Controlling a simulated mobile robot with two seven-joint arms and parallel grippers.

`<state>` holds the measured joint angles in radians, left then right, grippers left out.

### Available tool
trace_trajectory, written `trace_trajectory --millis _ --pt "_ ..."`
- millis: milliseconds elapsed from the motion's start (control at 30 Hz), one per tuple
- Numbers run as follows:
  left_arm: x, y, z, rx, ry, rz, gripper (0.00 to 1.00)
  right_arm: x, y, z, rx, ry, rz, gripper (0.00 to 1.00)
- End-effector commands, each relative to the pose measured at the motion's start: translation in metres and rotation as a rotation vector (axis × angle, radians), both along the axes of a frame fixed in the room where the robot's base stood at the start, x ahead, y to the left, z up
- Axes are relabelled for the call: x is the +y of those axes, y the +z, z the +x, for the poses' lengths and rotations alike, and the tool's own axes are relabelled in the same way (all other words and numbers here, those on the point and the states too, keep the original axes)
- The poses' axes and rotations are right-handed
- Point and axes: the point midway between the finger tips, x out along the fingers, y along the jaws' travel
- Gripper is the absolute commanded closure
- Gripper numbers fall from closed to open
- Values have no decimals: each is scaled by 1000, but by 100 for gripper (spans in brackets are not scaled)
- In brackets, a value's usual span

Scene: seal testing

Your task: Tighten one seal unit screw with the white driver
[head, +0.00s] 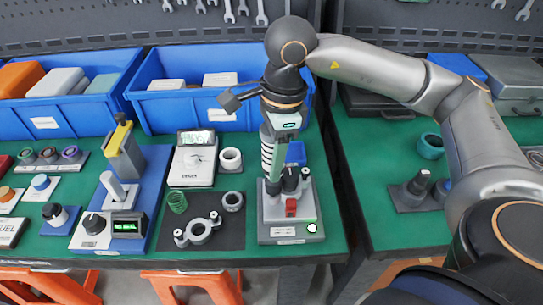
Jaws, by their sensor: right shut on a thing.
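My right gripper (274,180) points down over the grey test unit (268,232) near the right end of the table. It is shut on a white ribbed thing, which looks like the white driver (266,157) held upright. The driver's lower end is hidden or too small to make out, so I cannot tell whether it touches a screw. My left gripper is not in view.
A meter (193,160) and a blue-based gauge stand further left. Blue bins (175,110) line the back. A gap separates the second table (385,228) at right.

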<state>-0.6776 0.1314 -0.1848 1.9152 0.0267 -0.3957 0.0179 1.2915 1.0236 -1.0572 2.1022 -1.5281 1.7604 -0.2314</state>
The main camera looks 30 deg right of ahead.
Motion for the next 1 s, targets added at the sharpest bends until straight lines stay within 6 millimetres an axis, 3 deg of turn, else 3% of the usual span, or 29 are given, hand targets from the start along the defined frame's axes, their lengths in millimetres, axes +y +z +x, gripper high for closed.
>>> trace_trajectory --millis 1000 --pt "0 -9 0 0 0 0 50 0 -6 0 -2 0 1 100"
